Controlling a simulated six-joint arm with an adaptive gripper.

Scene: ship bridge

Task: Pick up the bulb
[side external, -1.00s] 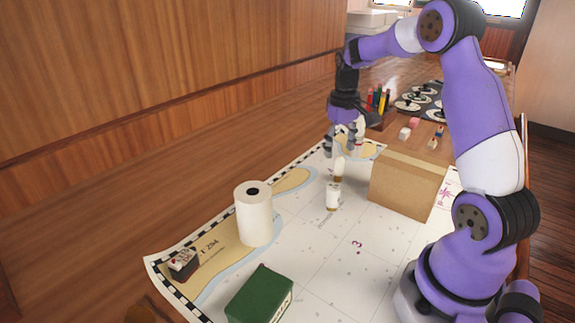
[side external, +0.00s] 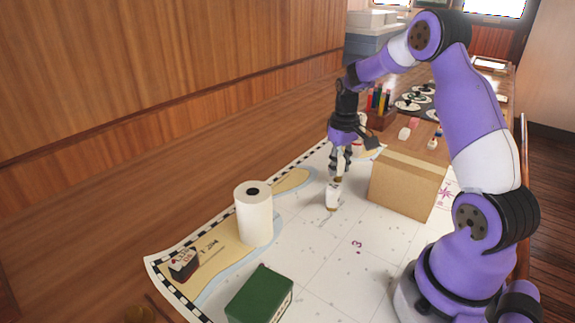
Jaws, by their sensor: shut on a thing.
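The bulb (side external: 333,196) is a small pale, upright object with a brownish band, on the white chart left of the cardboard box. Its upper part is partly hidden by the gripper fingers. My gripper (side external: 339,174) points straight down from above and is shut on the bulb's upper part. The bulb's lower end appears to be at the chart's surface; I cannot tell whether it touches.
A cardboard box (side external: 408,184) stands close to the right of my gripper. A white paper roll (side external: 254,214) stands to the left, and a green box (side external: 259,295) lies in front. A pen holder (side external: 380,118) and small blocks (side external: 407,130) are behind. The chart's middle (side external: 335,245) is clear.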

